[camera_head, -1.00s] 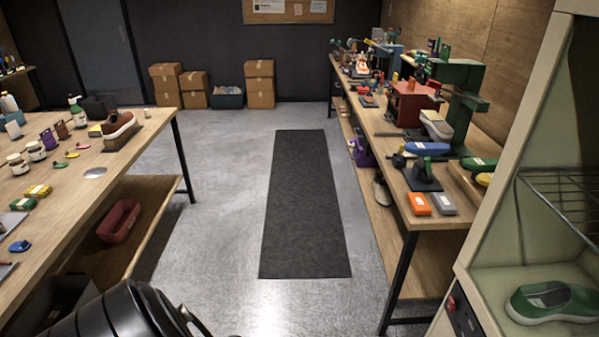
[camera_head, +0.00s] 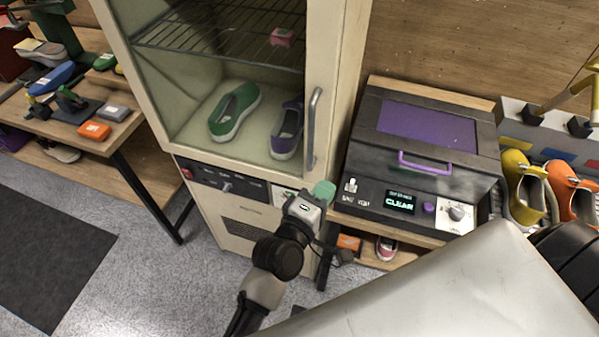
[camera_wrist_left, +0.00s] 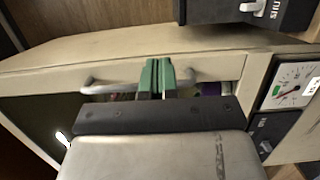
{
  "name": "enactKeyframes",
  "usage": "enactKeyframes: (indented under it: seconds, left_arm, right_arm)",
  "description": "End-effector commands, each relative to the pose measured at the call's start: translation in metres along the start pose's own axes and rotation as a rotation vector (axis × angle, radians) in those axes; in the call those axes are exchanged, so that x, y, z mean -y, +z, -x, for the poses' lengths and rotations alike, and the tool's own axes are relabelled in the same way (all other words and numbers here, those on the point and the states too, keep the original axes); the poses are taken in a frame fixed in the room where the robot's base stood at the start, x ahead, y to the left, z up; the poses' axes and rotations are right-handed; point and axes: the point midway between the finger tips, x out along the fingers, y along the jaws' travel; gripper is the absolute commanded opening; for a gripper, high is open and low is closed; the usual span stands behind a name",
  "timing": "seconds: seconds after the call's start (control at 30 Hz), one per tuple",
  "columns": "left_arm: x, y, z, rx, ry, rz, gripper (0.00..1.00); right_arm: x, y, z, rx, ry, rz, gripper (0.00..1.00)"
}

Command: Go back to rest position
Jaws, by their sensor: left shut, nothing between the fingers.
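My left gripper (camera_head: 323,191) is in front of the lower right part of a cream cabinet (camera_head: 338,110). Its green fingertips are together and empty. In the left wrist view the shut green fingers (camera_wrist_left: 157,78) overlap the view of the cabinet's grey bar handle (camera_wrist_left: 103,87); I cannot tell whether they touch it. The handle (camera_head: 313,130) stands upright on the cabinet's right side in the head view. Inside the cabinet are a green shoe (camera_head: 235,111) and a purple shoe (camera_head: 287,133). My right gripper is not in view.
A dark machine with a purple lid panel (camera_head: 430,125) stands right of the cabinet. Yellow (camera_head: 522,185) and orange (camera_head: 572,190) shoes are at the far right. A workbench (camera_head: 95,135) is on the left. Open floor (camera_head: 110,210) lies at lower left.

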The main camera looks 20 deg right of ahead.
Motion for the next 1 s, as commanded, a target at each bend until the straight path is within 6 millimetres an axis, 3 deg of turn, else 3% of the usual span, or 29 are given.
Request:
enactKeyframes:
  seconds: [0.1, 0.4, 0.73, 0.87, 0.97, 1.0]
  left_arm:
    - [-0.004, 0.02, 0.007, 0.001, -0.001, 0.004, 0.0]
    - [-0.002, 0.063, 0.022, 0.001, -0.001, 0.002, 0.0]
    - [0.004, 0.069, 0.025, -0.002, -0.007, -0.006, 0.0]
    - [0.042, 0.059, 0.032, -0.019, -0.078, -0.058, 0.0]
    - [0.101, 0.043, 0.046, -0.039, -0.195, -0.143, 0.0]
    - [0.129, 0.035, 0.056, -0.045, -0.253, -0.183, 0.0]
  right_arm:
    - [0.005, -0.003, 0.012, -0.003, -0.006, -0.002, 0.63]
    - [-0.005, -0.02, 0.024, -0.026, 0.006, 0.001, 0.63]
    - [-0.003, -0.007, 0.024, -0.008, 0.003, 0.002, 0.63]
    - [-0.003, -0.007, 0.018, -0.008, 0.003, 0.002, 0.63]
    - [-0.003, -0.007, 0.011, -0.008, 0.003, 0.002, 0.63]
    - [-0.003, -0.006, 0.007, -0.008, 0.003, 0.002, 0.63]
